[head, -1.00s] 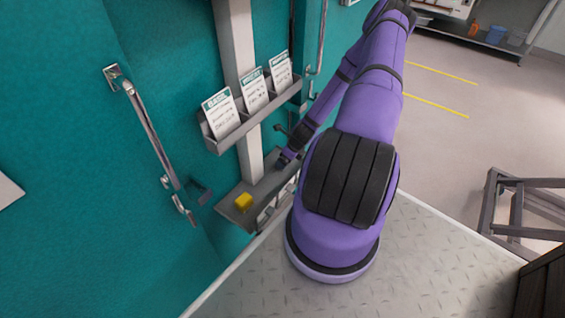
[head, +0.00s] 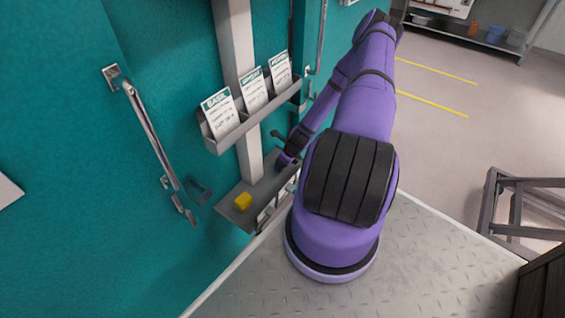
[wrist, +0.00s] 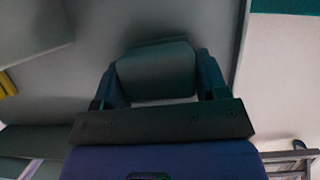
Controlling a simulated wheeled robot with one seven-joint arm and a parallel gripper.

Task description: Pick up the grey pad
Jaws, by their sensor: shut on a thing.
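The grey pad (wrist: 155,78) is a dark grey block with rounded edges in the wrist view. It sits between the two fingers of my gripper (wrist: 158,66), which are shut on its left and right sides. The pad lies over a grey surface, and I cannot tell whether it still touches it. In the head view my gripper (head: 284,161) is low at the far end of the small grey shelf (head: 232,216). The pad cannot be made out there.
A rack (head: 228,143) of label cards hangs above the shelf on a grey post (head: 237,45). A metal door handle (head: 150,130) is on the teal wall to the left.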

